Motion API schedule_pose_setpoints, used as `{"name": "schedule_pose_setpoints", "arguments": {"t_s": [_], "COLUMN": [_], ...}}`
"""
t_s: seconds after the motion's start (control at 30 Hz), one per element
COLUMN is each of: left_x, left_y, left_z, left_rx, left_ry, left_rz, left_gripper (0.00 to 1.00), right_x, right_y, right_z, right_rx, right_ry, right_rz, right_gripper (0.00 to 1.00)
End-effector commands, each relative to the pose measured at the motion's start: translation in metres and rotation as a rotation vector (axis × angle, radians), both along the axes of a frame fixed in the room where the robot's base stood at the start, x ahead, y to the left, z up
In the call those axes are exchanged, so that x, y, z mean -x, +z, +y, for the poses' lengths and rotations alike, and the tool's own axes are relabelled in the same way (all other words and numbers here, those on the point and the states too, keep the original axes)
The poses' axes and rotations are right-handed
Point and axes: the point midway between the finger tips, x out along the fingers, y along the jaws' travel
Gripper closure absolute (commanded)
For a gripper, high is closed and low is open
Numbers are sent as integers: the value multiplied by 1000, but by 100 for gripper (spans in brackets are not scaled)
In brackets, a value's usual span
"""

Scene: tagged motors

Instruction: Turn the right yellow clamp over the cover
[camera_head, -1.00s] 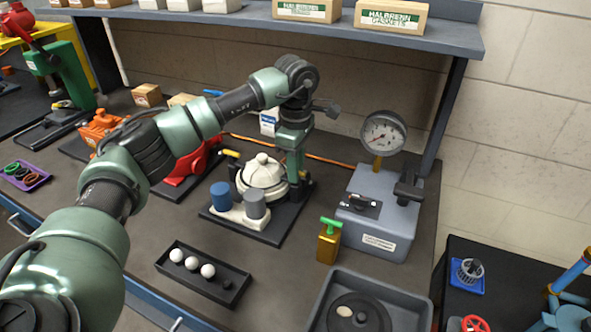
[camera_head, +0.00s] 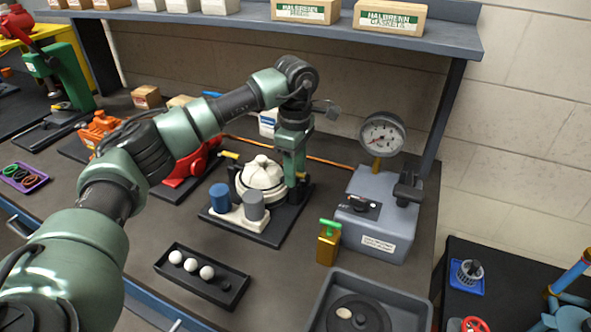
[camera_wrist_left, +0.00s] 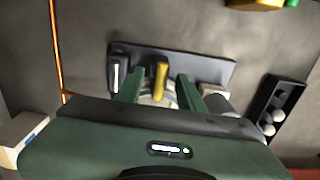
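The off-white domed cover (camera_head: 261,174) sits on a dark base plate (camera_head: 248,233). The left yellow clamp (camera_head: 229,155) shows at the cover's left side. The right yellow clamp (camera_head: 301,175) is mostly hidden behind my left gripper (camera_head: 294,172) in the head view. In the left wrist view the right clamp (camera_wrist_left: 160,80) stands between the two green fingers of my left gripper (camera_wrist_left: 159,84). The fingers are apart, with gaps visible beside the clamp, and reach down at the cover's right side. The cover itself is mostly hidden there. My right gripper is not in view.
A blue and a grey cylinder (camera_head: 254,206) stand in front of the cover. A black tray with white balls (camera_head: 235,293), a gold block with a green handle (camera_head: 328,245) and a grey gauge box (camera_head: 372,220) stand nearby. An orange line (camera_head: 330,161) runs behind.

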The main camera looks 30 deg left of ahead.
Motion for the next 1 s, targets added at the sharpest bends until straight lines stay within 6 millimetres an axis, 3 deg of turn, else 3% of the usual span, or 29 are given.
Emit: {"name": "schedule_pose_setpoints", "arguments": {"t_s": [0.5,1.0], "left_x": [-1,-1], "left_y": [72,77], "left_z": [-1,-1], "left_rx": [1,1], "left_ry": [0,-1], "left_rz": [-4,-1], "left_gripper": [62,62], "right_x": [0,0], "right_y": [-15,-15], "right_z": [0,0], "right_rx": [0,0], "right_ry": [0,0], "right_rz": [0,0], "right_gripper": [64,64]}}
